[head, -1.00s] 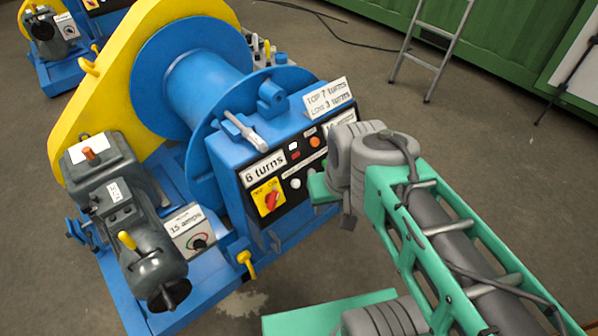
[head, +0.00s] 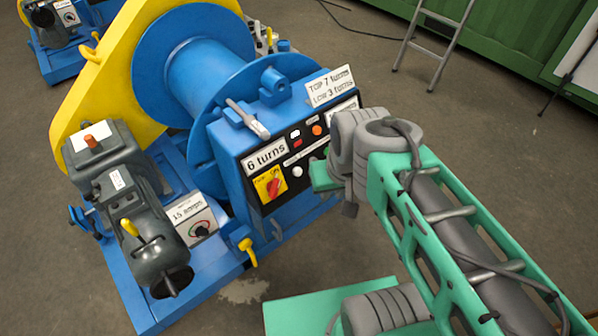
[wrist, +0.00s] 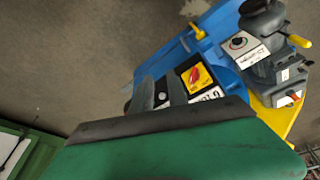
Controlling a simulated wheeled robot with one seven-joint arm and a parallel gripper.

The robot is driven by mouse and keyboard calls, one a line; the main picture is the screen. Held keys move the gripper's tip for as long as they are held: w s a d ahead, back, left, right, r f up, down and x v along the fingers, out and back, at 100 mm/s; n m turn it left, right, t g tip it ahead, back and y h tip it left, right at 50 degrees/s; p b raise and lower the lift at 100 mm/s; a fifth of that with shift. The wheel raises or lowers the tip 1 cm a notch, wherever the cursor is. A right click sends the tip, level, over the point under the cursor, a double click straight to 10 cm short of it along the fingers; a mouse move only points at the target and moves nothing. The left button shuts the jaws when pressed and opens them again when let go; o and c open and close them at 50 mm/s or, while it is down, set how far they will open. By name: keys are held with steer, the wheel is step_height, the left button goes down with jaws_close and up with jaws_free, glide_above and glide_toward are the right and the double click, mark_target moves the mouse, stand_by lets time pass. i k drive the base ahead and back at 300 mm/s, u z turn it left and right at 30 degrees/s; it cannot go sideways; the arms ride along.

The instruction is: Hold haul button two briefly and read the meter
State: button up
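The control panel (head: 300,150) on the blue winch faces my arm. It has a red rotary switch (head: 272,186) on a yellow plate, a white button (head: 297,172), and small white, red and orange buttons higher up. Their small labels are unreadable, so I cannot tell which is haul button two. The meter box (head: 190,216) has a dial and reads "15 amps"; a decimal point cannot be ruled out. My gripper (head: 320,178) is close to the panel's right part and covers some of it.
A sign reading "6 turns" (head: 267,155) sits above the switch. Another, "TOP 7 turns, LOW 3 turns" (head: 330,86), stands on top. A grey motor (head: 145,245) and yellow handle (head: 246,250) are at left. A ladder (head: 432,45) leans behind; open floor lies right.

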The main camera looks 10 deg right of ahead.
mark_target(297, 171)
steer(key=z, duration=1.45)
steer(key=k, duration=0.4)
steer(key=u, duration=2.85)
